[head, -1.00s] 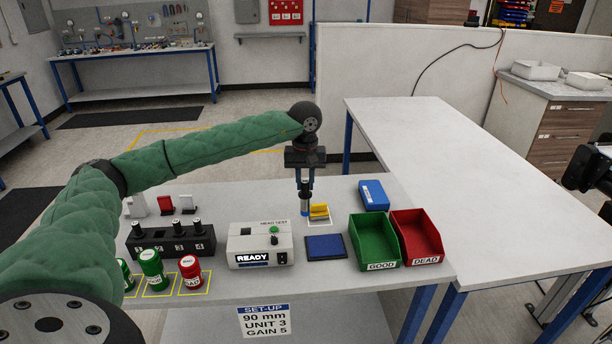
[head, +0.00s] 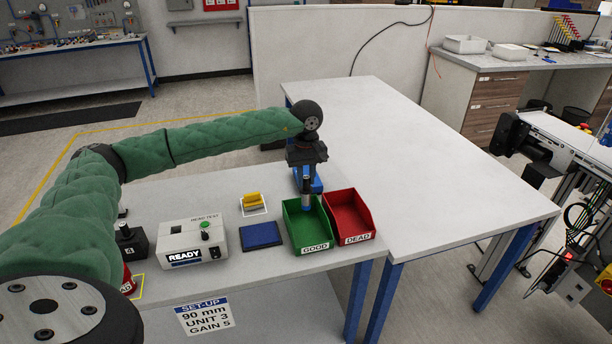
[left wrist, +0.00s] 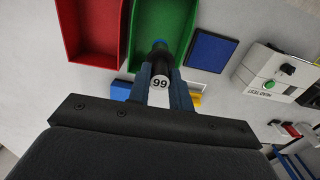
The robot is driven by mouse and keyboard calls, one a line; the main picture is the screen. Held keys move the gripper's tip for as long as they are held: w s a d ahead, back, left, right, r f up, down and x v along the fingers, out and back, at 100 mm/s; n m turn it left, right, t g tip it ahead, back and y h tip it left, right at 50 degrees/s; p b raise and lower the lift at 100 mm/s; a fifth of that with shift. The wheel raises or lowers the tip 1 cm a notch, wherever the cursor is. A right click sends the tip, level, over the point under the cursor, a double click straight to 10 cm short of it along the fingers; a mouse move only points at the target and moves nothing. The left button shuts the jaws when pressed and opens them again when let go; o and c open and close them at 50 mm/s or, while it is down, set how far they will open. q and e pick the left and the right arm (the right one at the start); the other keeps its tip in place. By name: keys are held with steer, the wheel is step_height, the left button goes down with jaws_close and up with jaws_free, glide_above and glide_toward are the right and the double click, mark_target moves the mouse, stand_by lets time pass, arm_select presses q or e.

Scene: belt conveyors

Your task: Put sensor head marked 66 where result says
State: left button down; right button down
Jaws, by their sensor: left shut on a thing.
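My left gripper (head: 306,178) is shut on a dark cylindrical sensor head (head: 307,197), held upright over the green GOOD bin (head: 296,232). Its lower end overlaps the bin's inside; I cannot tell whether it touches. In the left wrist view the sensor head (left wrist: 160,72) has a white round label that looks like 99, but the tester's lettering is upside down there, so it fits 66. The red DEAD bin (head: 345,222) stands right of the green one. The tester (head: 192,243) displays READY. My right gripper is not in view.
A blue pad (head: 261,235) lies between tester and green bin. A yellow block (head: 252,201) sits behind the pad. A blue box (head: 316,184) is partly hidden behind my gripper. A set-up sign (head: 206,316) hangs below the table's front edge. The large table (head: 420,150) at right is bare.

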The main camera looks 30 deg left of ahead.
mark_target(307, 200)
arm_select(q)
steer(key=f, duration=0.2)
steer(key=shift+w+d+f, duration=0.15)
steer(key=shift+d+f, duration=0.05)
steer(key=shift+f, duration=0.15)
steer(key=shift+a+f+b, duration=0.2)
steer(key=shift+f+b, duration=0.1)
steer(key=shift+f, duration=3)
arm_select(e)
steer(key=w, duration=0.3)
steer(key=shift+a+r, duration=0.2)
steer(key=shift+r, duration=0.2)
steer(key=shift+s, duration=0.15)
arm_select(q)
steer(key=c, duration=1.2)
jaws_free()
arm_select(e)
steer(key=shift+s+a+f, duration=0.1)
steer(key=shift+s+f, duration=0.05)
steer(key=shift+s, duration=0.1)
arm_select(q)
steer(key=shift+b, duration=0.3)
